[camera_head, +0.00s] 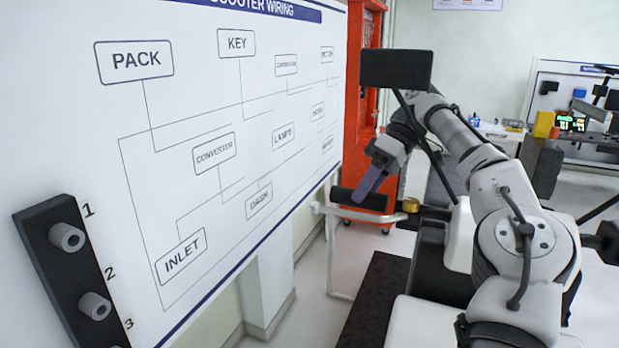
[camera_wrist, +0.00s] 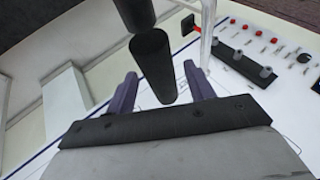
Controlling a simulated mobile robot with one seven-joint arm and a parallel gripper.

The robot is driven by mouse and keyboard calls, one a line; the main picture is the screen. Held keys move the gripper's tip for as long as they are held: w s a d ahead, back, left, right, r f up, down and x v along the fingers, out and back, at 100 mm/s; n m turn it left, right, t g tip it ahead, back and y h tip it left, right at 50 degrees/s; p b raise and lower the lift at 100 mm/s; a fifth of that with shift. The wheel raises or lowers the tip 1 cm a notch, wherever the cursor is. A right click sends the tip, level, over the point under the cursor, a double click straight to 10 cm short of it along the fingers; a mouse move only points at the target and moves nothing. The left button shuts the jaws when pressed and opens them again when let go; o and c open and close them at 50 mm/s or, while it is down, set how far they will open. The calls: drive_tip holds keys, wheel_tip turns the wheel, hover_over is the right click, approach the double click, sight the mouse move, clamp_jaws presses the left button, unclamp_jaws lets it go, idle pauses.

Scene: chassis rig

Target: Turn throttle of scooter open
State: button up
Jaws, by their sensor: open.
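The throttle grip (camera_head: 346,195) is a black cylinder at the end of the scooter's handlebar, in the middle of the head view. My gripper (camera_head: 366,190) reaches down to it from above, with a purple finger crossing in front of the grip. In the wrist view, the black grip (camera_wrist: 153,66) lies between the two spread purple fingers of my gripper (camera_wrist: 162,72), with space showing on both sides. I cannot tell whether either finger touches it. The far finger is largely hidden in the head view.
A pale brake lever (camera_head: 332,211) runs close by the grip. A black mirror (camera_head: 396,70) on a thin stalk stands above, near my arm. A wiring board (camera_head: 300,110) fills the left, with a dark peg rack (camera_head: 62,270). An orange frame (camera_head: 364,90) stands behind.

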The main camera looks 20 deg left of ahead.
drive_tip(key=shift+s+t, duration=0.1)
drive_tip(key=shift+t, duration=0.6)
